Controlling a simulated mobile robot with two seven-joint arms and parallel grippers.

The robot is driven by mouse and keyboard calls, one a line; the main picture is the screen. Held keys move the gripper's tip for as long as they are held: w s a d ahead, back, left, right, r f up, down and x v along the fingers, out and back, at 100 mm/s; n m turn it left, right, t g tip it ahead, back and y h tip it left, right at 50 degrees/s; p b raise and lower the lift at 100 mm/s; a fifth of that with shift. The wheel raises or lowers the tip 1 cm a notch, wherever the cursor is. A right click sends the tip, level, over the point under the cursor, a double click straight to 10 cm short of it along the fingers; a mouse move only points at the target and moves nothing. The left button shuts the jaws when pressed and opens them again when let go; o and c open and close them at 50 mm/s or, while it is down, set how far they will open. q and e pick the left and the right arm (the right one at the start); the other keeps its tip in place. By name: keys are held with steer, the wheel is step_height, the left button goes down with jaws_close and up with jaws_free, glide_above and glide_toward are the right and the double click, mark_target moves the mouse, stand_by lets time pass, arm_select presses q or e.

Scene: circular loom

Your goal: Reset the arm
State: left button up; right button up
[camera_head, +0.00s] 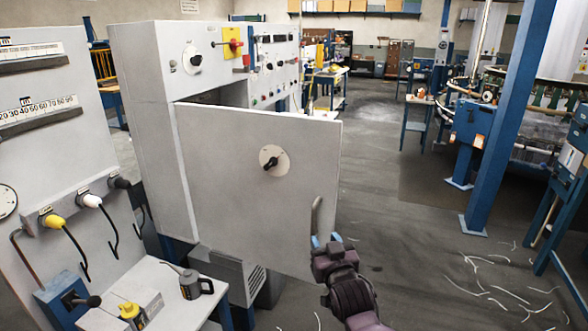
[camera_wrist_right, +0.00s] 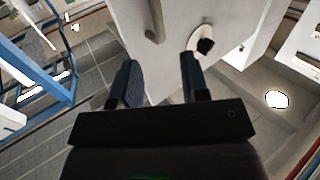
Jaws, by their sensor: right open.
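My right gripper (camera_head: 325,242) is at the lower right edge of an open grey cabinet door (camera_head: 230,200) in the head view. In the right wrist view the two fingers of my right gripper (camera_wrist_right: 160,80) stand apart with nothing between them. The door's bar handle (camera_wrist_right: 153,20) shows just beyond the fingertips, and it also shows in the head view (camera_head: 316,216). A black knob on a round plate (camera_head: 272,160) sits mid-door. My left gripper is in neither view.
The control cabinet (camera_head: 150,90) stands behind the door. A small table (camera_head: 165,290) with an oil can (camera_head: 192,284) is at the lower left. A blue post (camera_head: 505,120) and the loom (camera_head: 540,120) stand at the right. The floor between door and post is open, with scattered white threads.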

steer(key=s+d+f+g+h, duration=0.1)
steer(key=s+d+f, duration=0.4)
steer(key=s, duration=0.6)
steer(key=s+d+f+g+h, duration=0.1)
steer(key=s+d+f+g, duration=0.2)
steer(key=s+d+f, duration=0.3)
steer(key=s+d+f+m+g+h, duration=0.1)
steer(key=s+d+f+g, duration=0.1)
steer(key=s+d+f, duration=0.4)
steer(key=s+f, duration=0.4)
steer(key=s, duration=0.6)
steer(key=shift+f, duration=0.15)
steer(key=shift+w, duration=0.1)
